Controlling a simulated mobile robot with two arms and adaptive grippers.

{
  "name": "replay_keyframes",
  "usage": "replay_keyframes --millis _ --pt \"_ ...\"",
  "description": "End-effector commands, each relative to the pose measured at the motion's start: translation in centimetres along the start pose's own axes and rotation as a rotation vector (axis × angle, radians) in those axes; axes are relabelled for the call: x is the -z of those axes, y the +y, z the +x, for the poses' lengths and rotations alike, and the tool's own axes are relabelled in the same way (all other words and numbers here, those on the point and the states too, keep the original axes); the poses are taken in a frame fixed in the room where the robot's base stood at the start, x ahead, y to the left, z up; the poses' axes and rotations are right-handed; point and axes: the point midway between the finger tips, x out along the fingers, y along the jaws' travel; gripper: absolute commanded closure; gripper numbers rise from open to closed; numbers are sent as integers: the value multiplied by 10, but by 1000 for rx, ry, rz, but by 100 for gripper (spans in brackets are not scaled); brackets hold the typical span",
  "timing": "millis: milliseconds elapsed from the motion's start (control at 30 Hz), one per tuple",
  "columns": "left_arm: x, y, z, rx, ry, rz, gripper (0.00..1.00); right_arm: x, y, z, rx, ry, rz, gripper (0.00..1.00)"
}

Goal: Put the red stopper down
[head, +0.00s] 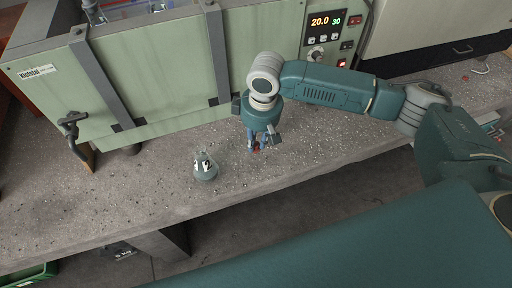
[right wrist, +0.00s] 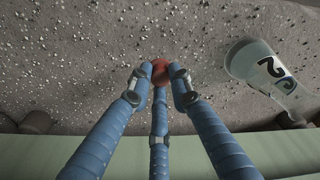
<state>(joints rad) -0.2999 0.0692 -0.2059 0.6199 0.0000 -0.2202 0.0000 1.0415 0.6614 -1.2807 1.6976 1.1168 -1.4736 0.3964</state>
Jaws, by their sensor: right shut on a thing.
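My right gripper (head: 257,145) points down at the bench, just in front of the green tank. Its blue fingers are closed around the red stopper (right wrist: 160,72), which shows between the fingertips in the right wrist view. In the head view only a bit of the red stopper (head: 257,150) shows below the fingers. The stopper is at or close to the bench top; I cannot tell whether it touches. My left gripper is not in view.
A grey conical flask (head: 206,168) with dark markings stands left of the gripper; it also shows in the right wrist view (right wrist: 246,62). The green tank (head: 165,75) with a control panel (head: 325,35) stands behind. The speckled bench (head: 120,200) is clear at front left.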

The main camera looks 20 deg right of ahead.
Motion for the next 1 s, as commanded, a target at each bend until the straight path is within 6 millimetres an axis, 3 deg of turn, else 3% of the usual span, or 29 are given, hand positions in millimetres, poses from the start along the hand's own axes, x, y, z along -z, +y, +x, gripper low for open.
replay_keyframes --millis 233,600,633,733,1000 --pt "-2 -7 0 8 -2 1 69 -4 -1 35 1 -2 0 93" --pt "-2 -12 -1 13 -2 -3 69 -5 -1 40 1 -1 0 93" --pt "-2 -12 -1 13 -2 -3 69 -5 -1 41 0 -1 0 79" --pt "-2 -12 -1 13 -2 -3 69 -5 0 40 0 0 0 62" --pt "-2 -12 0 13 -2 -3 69 -4 0 40 0 0 0 62"
